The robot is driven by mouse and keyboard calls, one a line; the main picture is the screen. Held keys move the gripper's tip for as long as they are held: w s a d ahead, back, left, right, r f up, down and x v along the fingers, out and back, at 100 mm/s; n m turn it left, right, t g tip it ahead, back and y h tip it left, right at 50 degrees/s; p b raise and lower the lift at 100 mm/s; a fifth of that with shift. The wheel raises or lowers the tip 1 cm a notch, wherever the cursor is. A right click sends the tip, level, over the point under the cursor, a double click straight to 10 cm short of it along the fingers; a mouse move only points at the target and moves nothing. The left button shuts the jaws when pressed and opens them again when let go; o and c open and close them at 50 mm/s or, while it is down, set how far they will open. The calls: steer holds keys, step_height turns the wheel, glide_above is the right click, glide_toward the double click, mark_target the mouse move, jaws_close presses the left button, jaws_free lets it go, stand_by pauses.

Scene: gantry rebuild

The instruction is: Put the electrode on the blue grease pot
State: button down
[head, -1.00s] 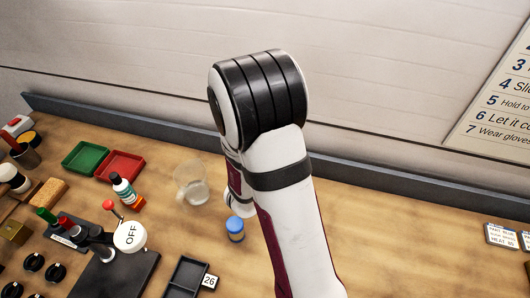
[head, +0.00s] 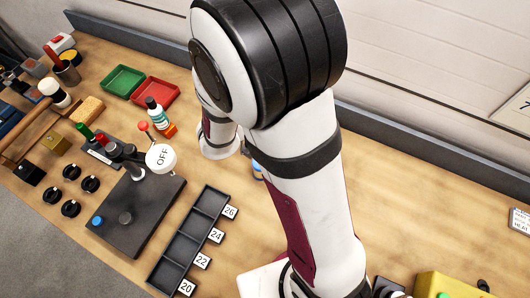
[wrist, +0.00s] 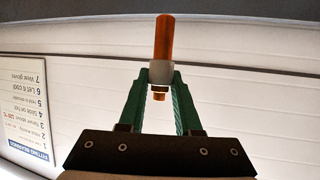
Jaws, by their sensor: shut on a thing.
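My gripper (wrist: 161,78) has green fingers, shut on the electrode (wrist: 164,36), a copper-coloured rod. The rod stands out past the fingertips, and its short stepped end shows between the fingers. A pale grey part surrounds the rod at the fingertips; I cannot tell if it is pads or a collar. The wrist view has only wall behind the electrode, no pot. In the head view the blue grease pot (head: 257,170) shows only as a sliver beside my arm, on the bench. My gripper and the electrode are hidden in the head view.
A black numbered tray (head: 192,238) and the black base with the OFF knob (head: 161,158) stand left of my arm. A white bottle (head: 154,110), a red tray (head: 156,92) and a green tray (head: 123,82) lie behind. Bare bench (head: 410,200) is to the right.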

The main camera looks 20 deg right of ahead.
steer(key=s+a, duration=0.5)
steer(key=a, duration=0.4)
steer(key=shift+m+g+h, duration=0.3)
steer(key=shift+m+g, duration=0.1)
steer(key=shift+g, duration=0.1)
steer(key=f, duration=0.7)
steer(key=shift+s+a, duration=0.2)
steer(key=shift+s, duration=0.1)
steer(key=shift+f, duration=0.15)
steer(key=c, duration=0.6)
jaws_free()
steer(key=shift+f, duration=0.1)
